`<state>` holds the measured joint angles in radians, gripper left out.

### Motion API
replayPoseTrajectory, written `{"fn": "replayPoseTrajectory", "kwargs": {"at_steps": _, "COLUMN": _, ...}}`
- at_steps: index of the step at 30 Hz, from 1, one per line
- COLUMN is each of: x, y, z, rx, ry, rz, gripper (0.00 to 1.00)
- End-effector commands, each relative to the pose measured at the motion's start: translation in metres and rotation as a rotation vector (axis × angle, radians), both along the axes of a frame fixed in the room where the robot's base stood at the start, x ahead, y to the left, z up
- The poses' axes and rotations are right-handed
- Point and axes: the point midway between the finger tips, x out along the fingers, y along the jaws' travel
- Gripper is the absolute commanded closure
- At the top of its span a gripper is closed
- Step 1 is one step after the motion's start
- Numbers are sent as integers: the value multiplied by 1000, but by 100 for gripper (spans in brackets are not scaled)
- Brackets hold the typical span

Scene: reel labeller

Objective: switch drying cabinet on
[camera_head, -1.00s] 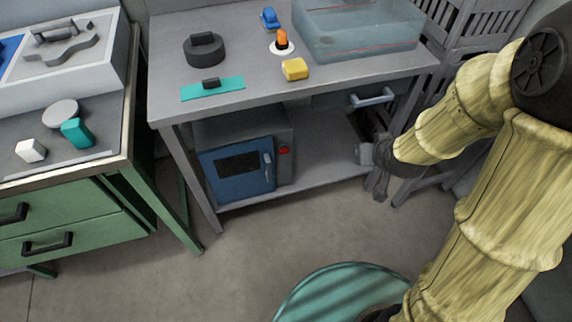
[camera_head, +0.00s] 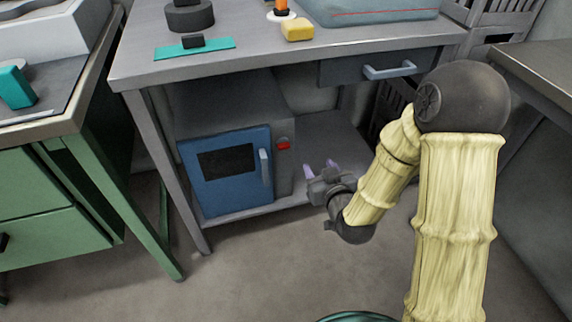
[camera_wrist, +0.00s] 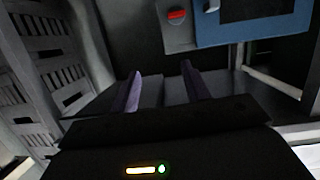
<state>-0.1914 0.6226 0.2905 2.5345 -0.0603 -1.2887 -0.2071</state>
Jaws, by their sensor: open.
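The drying cabinet (camera_head: 228,165) is a grey box with a blue door, a dark window and a pale handle. It stands on the lower shelf of the grey workbench, its door closed. A red switch (camera_head: 283,145) sits on the grey front strip right of the door; it also shows in the wrist view (camera_wrist: 176,15) at the top. My gripper (camera_head: 321,168) is open and empty, right of the red switch, a little lower and apart from it. In the wrist view, the two fingers (camera_wrist: 161,88) point toward the space below the switch.
The grey workbench (camera_head: 255,55) has a drawer with a handle (camera_head: 390,70) above my arm. A slatted grey crate (camera_wrist: 45,75) is left in the wrist view. A green drawer cabinet (camera_head: 45,200) stands left. The floor in front is clear.

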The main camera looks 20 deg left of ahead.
Motion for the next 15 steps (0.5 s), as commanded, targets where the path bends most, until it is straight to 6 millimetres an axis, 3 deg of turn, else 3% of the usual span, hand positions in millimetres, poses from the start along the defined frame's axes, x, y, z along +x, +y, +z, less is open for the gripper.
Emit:
{"fn": "replayPoseTrajectory", "kwargs": {"at_steps": 1, "x": -2, "y": 6, "z": -27, "rx": 18, "ry": -20, "rz": 9, "gripper": 53}}
{"fn": "replayPoseTrajectory", "kwargs": {"at_steps": 6, "x": -6, "y": 22, "z": -64, "rx": 86, "ry": -107, "rz": 27, "gripper": 53}}
{"fn": "replayPoseTrajectory", "kwargs": {"at_steps": 10, "x": -11, "y": 31, "z": -83, "rx": 133, "ry": -164, "rz": 33, "gripper": 53}}
{"fn": "replayPoseTrajectory", "kwargs": {"at_steps": 15, "x": -14, "y": 36, "z": -90, "rx": 166, "ry": -204, "rz": 34, "gripper": 53}}
